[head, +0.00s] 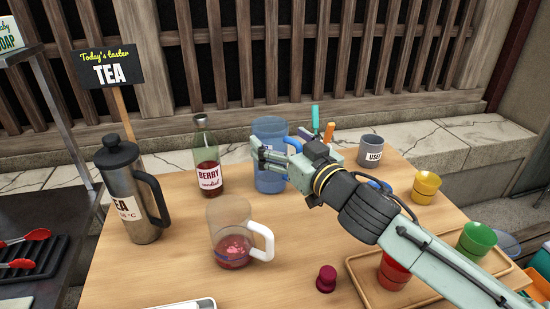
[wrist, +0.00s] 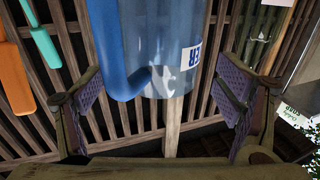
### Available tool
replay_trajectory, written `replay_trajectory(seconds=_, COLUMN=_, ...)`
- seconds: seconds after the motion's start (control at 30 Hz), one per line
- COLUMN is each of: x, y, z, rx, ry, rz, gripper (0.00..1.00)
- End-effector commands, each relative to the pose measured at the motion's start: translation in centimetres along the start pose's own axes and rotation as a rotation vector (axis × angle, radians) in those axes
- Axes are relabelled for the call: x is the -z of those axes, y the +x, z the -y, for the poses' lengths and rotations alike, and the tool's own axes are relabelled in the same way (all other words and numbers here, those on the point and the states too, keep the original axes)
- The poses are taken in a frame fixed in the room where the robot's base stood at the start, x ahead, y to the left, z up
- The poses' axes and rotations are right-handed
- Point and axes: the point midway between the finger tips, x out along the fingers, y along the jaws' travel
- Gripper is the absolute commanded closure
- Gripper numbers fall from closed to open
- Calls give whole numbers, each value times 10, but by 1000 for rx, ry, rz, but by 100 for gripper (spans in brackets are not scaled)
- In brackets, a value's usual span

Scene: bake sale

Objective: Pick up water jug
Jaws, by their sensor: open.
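The water jug (head: 268,181) is a clear blue-tinted container standing upright at the back middle of the wooden table. In the wrist view the jug (wrist: 172,50) shows large, with a blue handle (wrist: 122,60) on its left and part of a white label at its right edge. My gripper (head: 272,158) is in front of the jug in the head view and hides part of it. In the wrist view my gripper's two fingers (wrist: 160,100) are spread wide, with the jug between or just beyond them. I cannot see contact.
A berry cordial bottle (head: 207,160) stands left of the jug. A clear pitcher with red liquid (head: 231,240), a tea press (head: 135,195) and a dark red stopper (head: 326,279) are nearer. A grey "USED" cup (head: 370,147) and a yellow cup (head: 425,187) stand right. A wooden tray (head: 365,286) holds cups.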

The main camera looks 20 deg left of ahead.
Motion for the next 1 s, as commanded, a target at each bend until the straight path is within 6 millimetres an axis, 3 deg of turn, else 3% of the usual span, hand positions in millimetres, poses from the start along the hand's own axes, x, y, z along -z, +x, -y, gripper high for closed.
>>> replay_trajectory(seconds=0.2, x=2, y=28, z=2, rx=2, ry=1, rz=1, gripper=15)
replay_trajectory(seconds=0.47, x=0, y=32, z=2, rx=0, ry=1, rz=1, gripper=15)
replay_trajectory(seconds=1.0, x=0, y=31, z=2, rx=1, ry=0, rz=1, gripper=50)
